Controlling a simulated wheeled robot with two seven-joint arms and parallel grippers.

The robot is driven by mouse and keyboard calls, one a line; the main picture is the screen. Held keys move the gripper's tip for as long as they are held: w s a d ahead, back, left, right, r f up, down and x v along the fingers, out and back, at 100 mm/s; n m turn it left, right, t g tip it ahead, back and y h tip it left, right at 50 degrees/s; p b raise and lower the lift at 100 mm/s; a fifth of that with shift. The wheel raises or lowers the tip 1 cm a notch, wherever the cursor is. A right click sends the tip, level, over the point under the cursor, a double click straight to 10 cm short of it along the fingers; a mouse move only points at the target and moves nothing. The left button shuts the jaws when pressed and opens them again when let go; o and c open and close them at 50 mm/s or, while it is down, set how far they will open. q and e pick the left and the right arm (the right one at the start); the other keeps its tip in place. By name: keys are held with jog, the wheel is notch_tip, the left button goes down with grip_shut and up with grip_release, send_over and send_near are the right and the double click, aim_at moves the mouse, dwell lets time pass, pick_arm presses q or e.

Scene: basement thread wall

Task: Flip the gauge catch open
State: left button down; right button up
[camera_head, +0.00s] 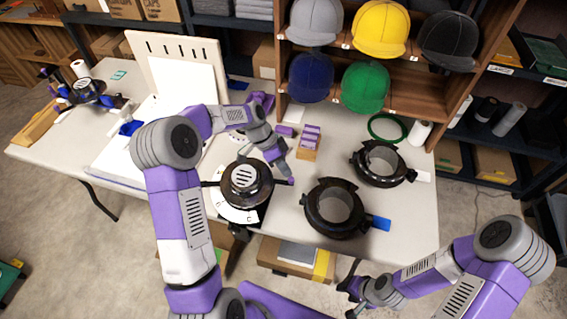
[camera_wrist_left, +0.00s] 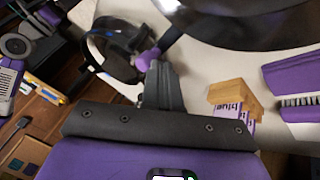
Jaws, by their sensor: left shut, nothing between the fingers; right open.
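The round dark cap gauge (camera_head: 245,185) stands on a white marked plate (camera_head: 232,212) near the table's front edge. A small purple knob (camera_head: 291,181) sits at its right side, and I take it for the catch. My left gripper (camera_head: 284,170) is shut and empty, with its tips close beside the knob. In the left wrist view the shut fingers (camera_wrist_left: 162,75) reach to the purple knob (camera_wrist_left: 148,60); I cannot tell whether they touch it. The gauge's dark body (camera_wrist_left: 215,25) fills the top there. My right gripper (camera_head: 357,295) is open and empty, in front of the table.
Two black cap hoops stand on the right: one with a blue tab (camera_head: 335,208), one farther back (camera_head: 382,163). A wooden block with purple pieces (camera_head: 308,143) stands behind the left gripper. Caps hang on a wooden shelf (camera_head: 415,95). A white panel (camera_head: 180,65) stands at back left.

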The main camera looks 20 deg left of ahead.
pick_arm(q)
jog(key=shift+a, duration=0.15)
jog(key=shift+w+a, duration=0.1)
jog(key=shift+a, duration=0.6)
jog(key=w+a+r+p, duration=0.4)
jog(key=a+r, duration=0.3)
jog(key=r, duration=0.2)
jog(key=shift+a+r, duration=0.15)
jog(key=shift+r, duration=0.05)
